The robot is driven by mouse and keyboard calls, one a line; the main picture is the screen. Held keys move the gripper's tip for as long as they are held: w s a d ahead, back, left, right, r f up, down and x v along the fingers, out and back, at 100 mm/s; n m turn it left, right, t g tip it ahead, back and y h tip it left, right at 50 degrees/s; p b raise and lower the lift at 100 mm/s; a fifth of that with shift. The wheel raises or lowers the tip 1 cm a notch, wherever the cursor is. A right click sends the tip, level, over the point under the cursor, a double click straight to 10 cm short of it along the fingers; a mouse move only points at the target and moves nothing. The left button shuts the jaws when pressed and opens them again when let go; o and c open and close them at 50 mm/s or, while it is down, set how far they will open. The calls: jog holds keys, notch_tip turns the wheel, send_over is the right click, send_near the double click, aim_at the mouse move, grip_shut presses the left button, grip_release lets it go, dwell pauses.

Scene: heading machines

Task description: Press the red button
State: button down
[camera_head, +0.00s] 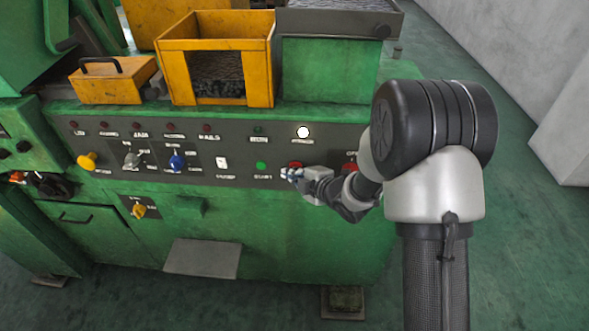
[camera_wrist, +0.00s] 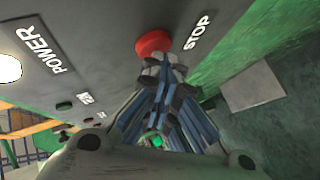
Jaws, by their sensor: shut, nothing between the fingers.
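The red button (camera_wrist: 153,44) sits on the grey control panel in the wrist view, beside the word STOP. In the head view the red button (camera_head: 296,164) shows just above my gripper, which hides part of it. My gripper (camera_head: 290,173) is shut and empty. In the wrist view its fingertips (camera_wrist: 164,66) overlap the lower edge of the button. I cannot tell whether they touch it.
A green START button (camera_head: 261,165), a white switch (camera_head: 222,163), a blue knob (camera_head: 177,161) and a yellow knob (camera_head: 87,161) lie left. The white POWER lamp (camera_head: 303,132) is lit above. A yellow bin (camera_head: 166,66) stands on the machine. A metal plate (camera_head: 202,258) juts out below.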

dwell(0.5)
jog(key=shift+s+b, duration=0.25)
jog(key=shift+b, duration=0.15)
jog(key=s+b, duration=0.3)
jog(key=s, duration=0.3)
jog(key=shift+a, duration=0.1)
dwell(0.7)
